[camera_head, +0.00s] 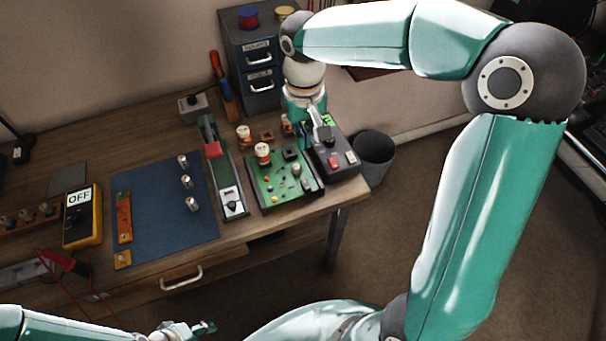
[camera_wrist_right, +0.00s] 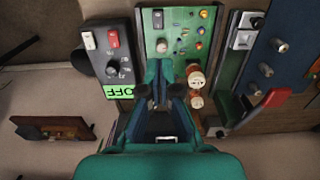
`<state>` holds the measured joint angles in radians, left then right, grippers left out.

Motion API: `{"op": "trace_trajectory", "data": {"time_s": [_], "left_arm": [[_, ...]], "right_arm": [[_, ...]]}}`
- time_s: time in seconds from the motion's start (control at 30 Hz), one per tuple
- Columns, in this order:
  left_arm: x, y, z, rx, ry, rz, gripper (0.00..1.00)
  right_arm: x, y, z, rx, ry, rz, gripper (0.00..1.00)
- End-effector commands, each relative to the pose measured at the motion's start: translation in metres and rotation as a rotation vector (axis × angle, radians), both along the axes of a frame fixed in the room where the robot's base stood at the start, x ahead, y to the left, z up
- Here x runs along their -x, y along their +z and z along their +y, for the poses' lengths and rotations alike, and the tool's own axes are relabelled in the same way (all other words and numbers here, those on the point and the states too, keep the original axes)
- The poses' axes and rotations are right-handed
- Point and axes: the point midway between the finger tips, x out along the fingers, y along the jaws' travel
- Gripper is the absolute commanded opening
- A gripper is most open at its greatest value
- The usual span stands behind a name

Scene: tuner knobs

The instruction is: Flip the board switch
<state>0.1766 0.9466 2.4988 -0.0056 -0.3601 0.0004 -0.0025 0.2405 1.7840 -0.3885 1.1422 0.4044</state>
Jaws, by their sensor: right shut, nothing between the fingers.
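The green circuit board (camera_head: 270,190) lies near the front right of the bench, with small coloured parts on it. A small black part that looks like its switch (camera_head: 308,185) is at the near right corner; it also shows in the right wrist view (camera_wrist_right: 158,18). My right gripper (camera_head: 306,130) is above the board's far right edge, beside the dark box. In the wrist view its fingers (camera_wrist_right: 166,72) are together and empty, apart from the switch, covering part of the board. My left gripper (camera_head: 205,327) is at the bottom edge, in front of the bench; its jaws are unclear.
The dark box (camera_head: 345,170) beside the board has red and white switches, a knob and a green OFF display (camera_wrist_right: 118,91). White-topped jars (camera_wrist_right: 196,80) stand near the fingers. A red-handled lever (camera_head: 213,149) stands left of the board. A bin (camera_head: 375,150) is right of the bench.

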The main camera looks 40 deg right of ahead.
Motion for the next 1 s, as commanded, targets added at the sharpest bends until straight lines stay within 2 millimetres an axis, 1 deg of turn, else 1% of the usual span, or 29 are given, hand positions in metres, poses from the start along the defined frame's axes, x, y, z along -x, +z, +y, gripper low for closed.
{"op": "trace_trajectory", "data": {"time_s": [0.17,0.27,0.37,0.7,0.8,0.9,1.0], "left_arm": [[0.0,0.0,0.0,0.0,0.0,0.0,0.46],[0.0,0.001,0.0,0.0,0.0,0.0,0.46],[0.0,0.002,0.0,0.0,0.0,0.0,0.46],[0.0,0.008,0.0,0.0,0.0,0.0,0.46],[0.0,0.011,0.0,0.0,0.0,0.0,0.46],[0.0,0.014,0.0,0.0,0.0,0.0,0.46],[0.0,0.015,0.0,0.0,0.0,0.0,0.46]], "right_arm": [[0.0,-0.004,0.0,0.0,0.0,0.002,0.0],[0.0,-0.012,0.0,0.0,0.0,0.005,0.0],[0.001,-0.026,0.0,0.0,0.001,0.005,0.0],[0.001,-0.094,0.0,-0.001,0.001,0.008,0.0],[0.001,-0.111,0.0,-0.001,0.001,0.008,0.0],[0.001,-0.125,0.0,-0.002,0.001,0.006,0.0],[0.0,-0.134,0.0,-0.001,0.0,0.004,0.0]]}}
